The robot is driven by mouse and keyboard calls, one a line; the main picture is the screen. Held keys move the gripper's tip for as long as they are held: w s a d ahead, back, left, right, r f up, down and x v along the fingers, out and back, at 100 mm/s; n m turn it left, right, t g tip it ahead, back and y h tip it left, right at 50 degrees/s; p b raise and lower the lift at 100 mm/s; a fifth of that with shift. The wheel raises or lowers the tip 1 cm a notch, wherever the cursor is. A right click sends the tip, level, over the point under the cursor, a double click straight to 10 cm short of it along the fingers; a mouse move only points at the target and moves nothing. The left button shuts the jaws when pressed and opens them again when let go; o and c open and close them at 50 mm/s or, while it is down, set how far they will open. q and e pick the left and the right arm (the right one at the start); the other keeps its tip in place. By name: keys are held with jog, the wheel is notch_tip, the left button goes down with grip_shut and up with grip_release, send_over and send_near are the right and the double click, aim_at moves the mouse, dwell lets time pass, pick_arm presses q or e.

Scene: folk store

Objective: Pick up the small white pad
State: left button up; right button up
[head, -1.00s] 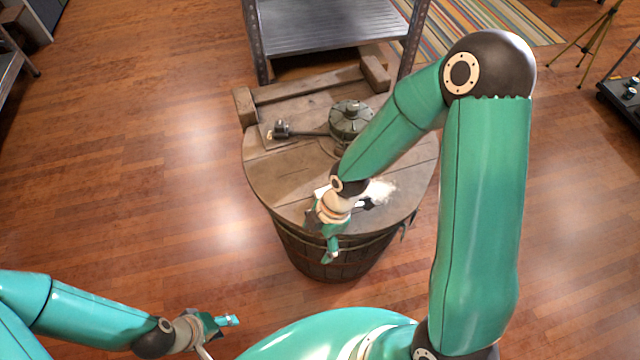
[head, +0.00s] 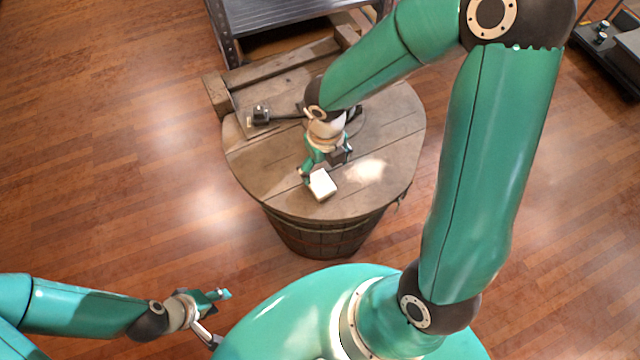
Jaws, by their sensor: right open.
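The small white pad (head: 322,186) lies on the round wooden barrel top (head: 385,140), near its front edge. My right gripper (head: 325,170) points down from above, just behind the pad. A green finger is at the pad's left edge and a dark part of the gripper is behind its right side. The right gripper is open; whether a finger touches the pad I cannot tell. My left gripper (head: 222,318) is low at the left, away from the barrel, its fingers apart and nothing between them.
A dark device with a lever (head: 262,115) stands on the barrel behind my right gripper, partly hidden by the arm. A wooden frame (head: 280,68) edges the barrel's back. A metal shelf (head: 280,12) stands behind. The barrel top's right side is clear.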

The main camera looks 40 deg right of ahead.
jog(key=b, duration=0.1)
send_over(324, 188)
notch_tip(324, 188, down, 5)
jog(key=shift+f, duration=0.1)
notch_tip(324, 188, down, 5)
jog(key=shift+w+r+b, duration=0.1)
jog(key=shift+b, duration=1)
jog(key=c, duration=0.8)
